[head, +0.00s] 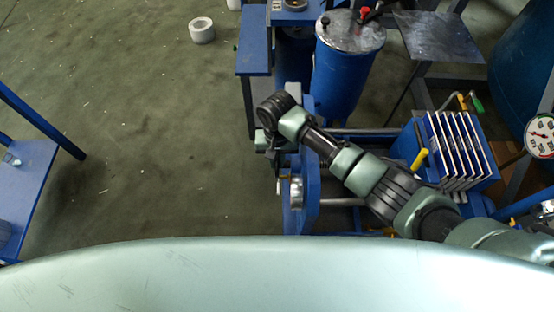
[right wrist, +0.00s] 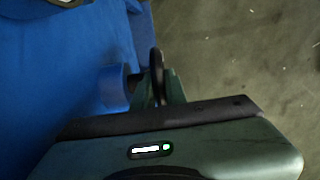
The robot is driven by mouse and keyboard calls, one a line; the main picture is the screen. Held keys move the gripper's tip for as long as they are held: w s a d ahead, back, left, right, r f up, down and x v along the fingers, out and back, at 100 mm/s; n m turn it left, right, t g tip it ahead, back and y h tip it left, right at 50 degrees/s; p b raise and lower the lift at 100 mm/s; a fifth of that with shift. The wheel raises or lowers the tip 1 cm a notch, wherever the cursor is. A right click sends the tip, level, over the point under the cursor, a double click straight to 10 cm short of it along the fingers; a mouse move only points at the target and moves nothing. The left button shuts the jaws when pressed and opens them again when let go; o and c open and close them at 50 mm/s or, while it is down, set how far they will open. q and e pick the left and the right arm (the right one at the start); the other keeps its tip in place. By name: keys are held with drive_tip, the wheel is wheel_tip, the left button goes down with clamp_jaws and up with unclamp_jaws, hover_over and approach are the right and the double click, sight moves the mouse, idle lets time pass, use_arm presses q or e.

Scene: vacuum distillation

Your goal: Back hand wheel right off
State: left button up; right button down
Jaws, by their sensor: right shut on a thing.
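The hand wheel (right wrist: 156,62) shows edge-on in the right wrist view as a thin dark disc. It sits beside a blue round hub (right wrist: 115,86) on a blue body. My right gripper (right wrist: 158,88) is shut on the wheel's rim, with a green finger on each side of it. In the head view my right arm reaches in from the right, and my right gripper (head: 266,143) is at the left side of the blue frame. The wheel cannot be made out clearly there. My left gripper is not in view.
A blue cylindrical tank (head: 342,80) stands behind my arm. A blue box with white plates (head: 460,150) and a pressure gauge (head: 541,136) are at the right. A silver round fitting (head: 297,192) is below my gripper. Open floor (head: 160,130) lies to the left.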

drive_tip(key=shift+w+g, duration=0.15)
drive_tip(key=shift+g, duration=0.25)
drive_tip(key=shift+w+f+g+b, duration=0.15)
drive_tip(key=shift+f+g+b, duration=0.05)
drive_tip(key=shift+g+b, duration=0.45)
drive_tip(key=shift+w+f+g+b, duration=0.1)
drive_tip(key=shift+g+b, duration=0.45)
drive_tip(key=shift+b, duration=0.15)
drive_tip(key=shift+g, duration=0.3)
drive_tip(key=shift+r, duration=0.2)
drive_tip(key=c, duration=1.4)
unclamp_jaws()
drive_tip(key=shift+c, duration=0.2)
drive_tip(key=shift+b+v, duration=0.5)
drive_tip(key=shift+v, duration=3.4)
